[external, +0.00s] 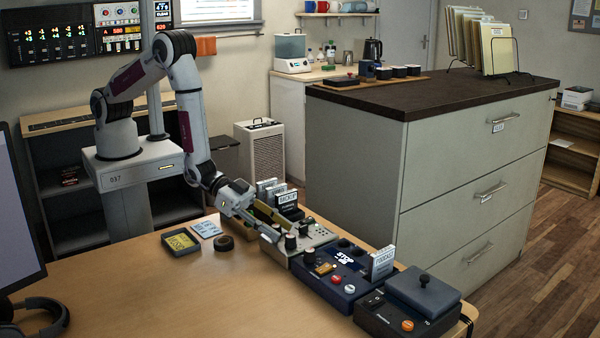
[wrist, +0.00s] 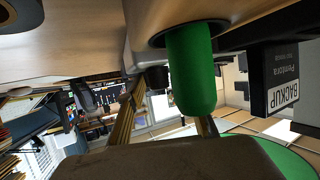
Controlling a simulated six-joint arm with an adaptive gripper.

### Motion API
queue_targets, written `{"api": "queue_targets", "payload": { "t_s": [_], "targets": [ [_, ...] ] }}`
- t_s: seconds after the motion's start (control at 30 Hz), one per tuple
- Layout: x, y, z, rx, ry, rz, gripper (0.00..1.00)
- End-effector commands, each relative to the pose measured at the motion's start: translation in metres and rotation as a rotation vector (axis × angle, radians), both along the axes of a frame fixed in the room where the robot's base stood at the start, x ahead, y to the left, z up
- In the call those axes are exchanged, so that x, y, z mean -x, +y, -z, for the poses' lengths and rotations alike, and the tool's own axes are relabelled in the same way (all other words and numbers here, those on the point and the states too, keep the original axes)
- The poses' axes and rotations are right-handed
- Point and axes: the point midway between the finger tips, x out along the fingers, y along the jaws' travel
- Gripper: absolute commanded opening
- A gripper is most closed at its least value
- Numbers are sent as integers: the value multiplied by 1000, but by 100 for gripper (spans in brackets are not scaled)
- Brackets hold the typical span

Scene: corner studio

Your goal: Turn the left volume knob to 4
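A light grey panel (external: 311,236) stands on the desk and carries dark knobs. One dark knob (external: 290,241) is at its front left, and another (external: 304,228) is behind it. The numbers around the knobs are too small to read. My gripper (external: 280,232) is low at the panel's left end, its two yellowish fingers apart, pointing at the front left knob. Contact with it cannot be made out. In the wrist view the brass fingers (wrist: 165,112) show apart, with a dark knob (wrist: 157,78) beyond them. A green cylinder (wrist: 191,75) partly hides the right finger.
A dark blue box (external: 343,278) with buttons and a dark box (external: 395,318) with a grey lid stand right of the panel. Upright labelled cartridges (external: 284,196) stand behind my gripper. The front desk is clear.

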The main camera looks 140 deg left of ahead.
Motion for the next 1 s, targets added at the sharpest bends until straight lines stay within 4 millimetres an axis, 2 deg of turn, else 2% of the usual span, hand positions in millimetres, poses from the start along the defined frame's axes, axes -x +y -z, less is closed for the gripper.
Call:
{"api": "queue_targets", "payload": {
  "t_s": [0.37,1.0],
  "targets": [
    [11,-5,-5,0,1,0,35],
    [68,-31,-31,1,1,1,35]
  ]
}}
